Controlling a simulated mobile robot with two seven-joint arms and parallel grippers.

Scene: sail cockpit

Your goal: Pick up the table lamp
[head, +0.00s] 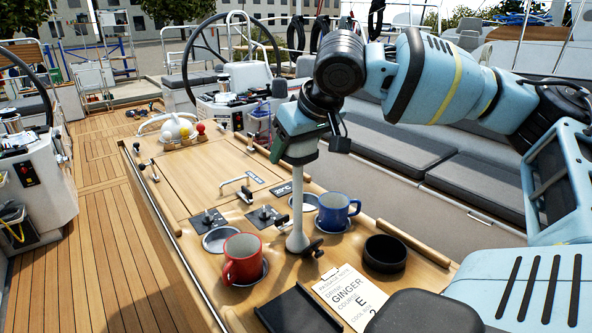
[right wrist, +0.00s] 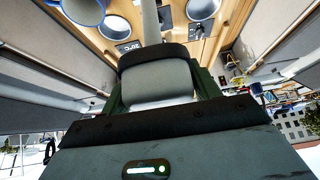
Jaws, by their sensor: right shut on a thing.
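The table lamp (head: 297,197) is pale grey, with a slim stem, a wider head and a flared foot. It is upright over the wooden cockpit table (head: 210,170), between the red mug and the blue mug. Whether its foot touches the table I cannot tell. My right gripper (head: 301,143) comes from above and is shut on the lamp's head. In the right wrist view the lamp's head (right wrist: 160,82) sits between the fingers, with the stem leading away to the table. My left gripper is not in view.
A red mug (head: 242,258) stands left of the lamp's foot and a blue mug (head: 336,212) right of it. A black round bowl (head: 385,253), a note card (head: 350,297) and a dark tray (head: 298,312) lie nearer. Grey bench cushions (head: 400,150) line the right side.

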